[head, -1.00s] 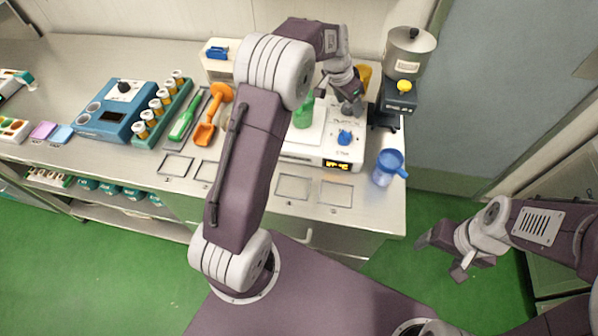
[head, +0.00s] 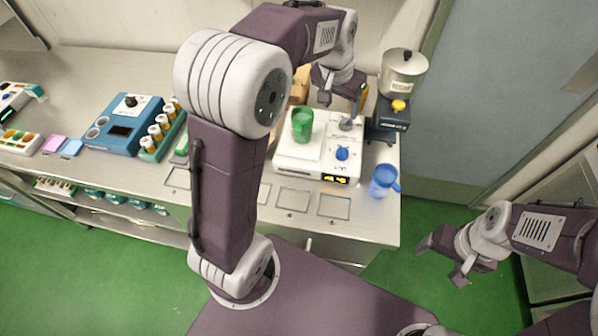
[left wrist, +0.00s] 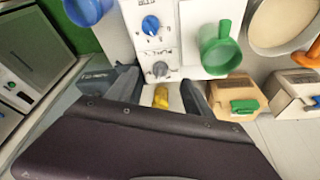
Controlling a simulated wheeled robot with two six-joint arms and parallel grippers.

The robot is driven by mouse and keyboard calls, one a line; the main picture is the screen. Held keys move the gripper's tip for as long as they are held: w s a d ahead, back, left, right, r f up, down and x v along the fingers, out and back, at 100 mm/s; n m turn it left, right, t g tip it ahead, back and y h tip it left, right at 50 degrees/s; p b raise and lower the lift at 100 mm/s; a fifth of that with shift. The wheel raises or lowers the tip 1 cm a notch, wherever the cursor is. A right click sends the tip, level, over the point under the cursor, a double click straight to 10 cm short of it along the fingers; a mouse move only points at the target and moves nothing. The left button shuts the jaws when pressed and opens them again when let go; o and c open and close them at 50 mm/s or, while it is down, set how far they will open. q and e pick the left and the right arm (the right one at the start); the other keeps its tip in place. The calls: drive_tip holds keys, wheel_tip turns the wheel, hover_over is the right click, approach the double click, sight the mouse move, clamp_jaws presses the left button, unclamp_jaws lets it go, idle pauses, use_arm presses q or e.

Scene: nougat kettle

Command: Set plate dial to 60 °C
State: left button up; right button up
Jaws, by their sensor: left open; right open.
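The white hotplate (head: 300,165) stands on the bench with a lit orange display (head: 334,179) on its front; I cannot read its digits surely. It carries a blue dial (head: 342,153), also in the left wrist view (left wrist: 151,25), and a grey dial (left wrist: 161,69). A green cup (head: 302,124) stands on its plate. My left gripper (head: 337,110) is open above the back right of the hotplate. In the left wrist view its fingers (left wrist: 160,92) are apart, with the grey dial just beyond their gap. My right gripper (head: 440,262) is open and empty, away from the bench.
A blue jug (head: 383,180) stands right of the hotplate, and a metal pot (head: 402,72) on a dark stand behind it. A blue device (head: 122,124) and a vial rack (head: 160,140) stand at the left. Marked squares on the bench front are empty.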

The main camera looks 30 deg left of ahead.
use_arm(q)
drive_tip(key=s+f+g+p, duration=0.1)
drive_tip(key=s+f, duration=0.3)
drive_tip(key=s, duration=0.6)
drive_tip(key=s+f+n+g+p, duration=0.1)
drive_tip(key=s+f+g+p, duration=0.1)
drive_tip(key=s, duration=0.9)
drive_tip(key=shift+a+f+p, duration=0.35)
drive_tip(key=shift+f+p, duration=0.5)
drive_tip(key=shift+w, duration=0.35)
drive_tip(key=shift+n, duration=0.3)
